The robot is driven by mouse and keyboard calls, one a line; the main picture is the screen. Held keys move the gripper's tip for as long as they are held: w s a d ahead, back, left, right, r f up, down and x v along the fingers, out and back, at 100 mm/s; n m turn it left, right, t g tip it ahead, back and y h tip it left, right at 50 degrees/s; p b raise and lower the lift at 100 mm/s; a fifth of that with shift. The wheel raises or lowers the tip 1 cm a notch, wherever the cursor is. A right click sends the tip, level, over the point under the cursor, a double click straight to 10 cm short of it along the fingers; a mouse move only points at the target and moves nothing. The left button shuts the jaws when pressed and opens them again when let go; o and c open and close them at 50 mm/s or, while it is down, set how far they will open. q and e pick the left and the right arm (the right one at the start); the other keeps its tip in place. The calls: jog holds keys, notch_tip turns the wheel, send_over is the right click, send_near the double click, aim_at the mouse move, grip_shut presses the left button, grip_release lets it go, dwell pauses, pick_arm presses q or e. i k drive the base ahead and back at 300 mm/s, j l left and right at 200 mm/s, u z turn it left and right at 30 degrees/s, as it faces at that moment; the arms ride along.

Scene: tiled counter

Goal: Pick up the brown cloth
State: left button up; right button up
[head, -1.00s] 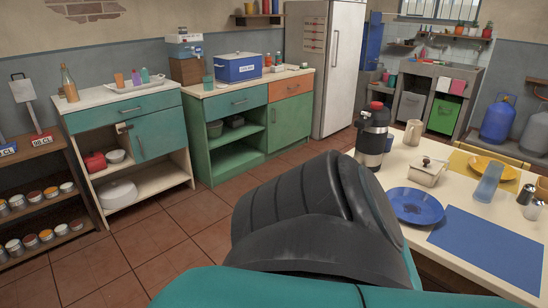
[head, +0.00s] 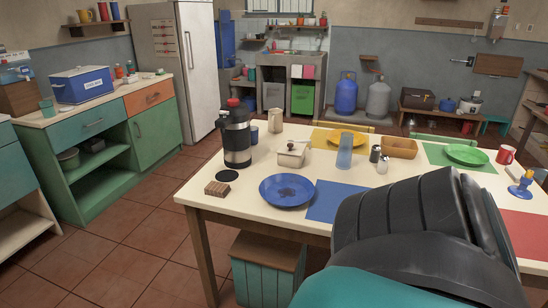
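I cannot make out a brown cloth in the head view. Neither of my grippers shows. A black and teal part of my own body fills the lower right and hides part of the dining table (head: 262,216) and its near edge.
The table holds a black and steel flask (head: 236,140), a small brown block (head: 217,188), a blue plate (head: 287,190), a brown basket (head: 399,148) and a green plate (head: 465,155). A stool (head: 267,262) stands under its left end. Tiled floor (head: 130,220) is clear at left.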

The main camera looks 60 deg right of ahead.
aim_at(215, 190)
jog(key=z, duration=1.45)
